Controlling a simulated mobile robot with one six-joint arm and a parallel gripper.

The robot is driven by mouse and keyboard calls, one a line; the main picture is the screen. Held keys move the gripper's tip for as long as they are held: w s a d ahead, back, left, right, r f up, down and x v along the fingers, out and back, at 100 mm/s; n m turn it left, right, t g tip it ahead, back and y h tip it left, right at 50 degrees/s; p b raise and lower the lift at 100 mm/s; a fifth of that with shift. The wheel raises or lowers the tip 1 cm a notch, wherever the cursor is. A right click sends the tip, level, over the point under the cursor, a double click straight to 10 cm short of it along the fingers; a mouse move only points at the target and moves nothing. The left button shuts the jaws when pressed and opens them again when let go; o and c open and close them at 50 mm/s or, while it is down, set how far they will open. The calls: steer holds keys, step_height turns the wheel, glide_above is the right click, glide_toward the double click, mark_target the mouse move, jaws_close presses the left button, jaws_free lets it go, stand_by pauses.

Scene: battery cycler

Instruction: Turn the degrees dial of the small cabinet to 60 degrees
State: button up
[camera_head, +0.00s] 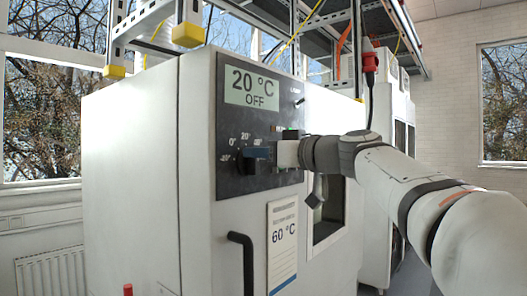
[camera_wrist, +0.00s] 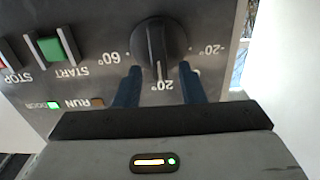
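The degrees dial (camera_wrist: 160,42) is a round black knob with a raised grip on the dark panel. In the wrist view, which is upside down, its white line points at the 20° mark. In the head view the dial (camera_head: 246,161) is partly hidden by my gripper (camera_head: 260,153). The display (camera_head: 252,87) of the small cabinet (camera_head: 135,170) reads 20 °C and OFF. My gripper (camera_wrist: 160,70) has its two blue fingers apart, one on each side of the dial's lower part. I cannot tell whether they touch it.
The green START button (camera_wrist: 52,49), the red STOP button (camera_wrist: 9,54) and the lit door light (camera_wrist: 53,105) are beside the dial. A card (camera_head: 283,240) reading 60 °C hangs below the panel, near a black door handle (camera_head: 243,260). A metal rack (camera_head: 160,22) stands overhead.

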jaws_close()
stand_by(0.5)
steer(key=shift+w+d+f+m+b, duration=0.2)
steer(key=shift+w+f+m+b, duration=0.15)
steer(key=shift+m, duration=2.3)
steer(key=shift+w+d+f+m+b, duration=0.25)
steer(key=shift+m+b, duration=0.2)
steer(key=shift+m, duration=2.15)
steer(key=shift+w+d+f+m+b, duration=0.25)
steer(key=shift+m+b, duration=0.15)
steer(key=shift+m, duration=2.25)
steer(key=shift+f, duration=0.1)
